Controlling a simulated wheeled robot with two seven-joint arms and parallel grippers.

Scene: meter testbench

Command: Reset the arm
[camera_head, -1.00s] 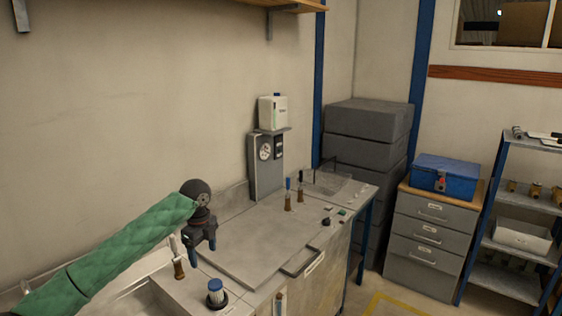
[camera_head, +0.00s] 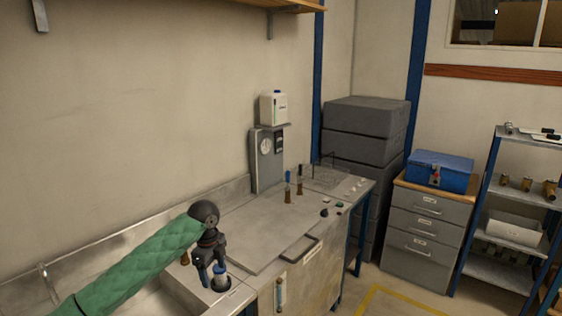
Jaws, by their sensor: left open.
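My left gripper (camera_head: 210,277) hangs at the end of my green-sleeved arm (camera_head: 140,267), fingers pointing down. It is open, low over the near-left part of the metal bench (camera_head: 255,240). A blue-topped cylinder (camera_head: 222,284) in a dark ring on the bench top is right by its fingertips. I cannot tell whether the fingers touch it, and they partly cover it. A brown-handled tool (camera_head: 185,258) is mostly hidden behind the gripper. My right gripper is not in view.
A grey meter stand (camera_head: 266,160) with a white box (camera_head: 273,107) stands at the bench's back. Two upright handles (camera_head: 294,188) stand on the bench. Drawers (camera_head: 428,230), a blue case (camera_head: 440,171) and a shelf rack (camera_head: 515,230) are at the right. The middle bench top is bare.

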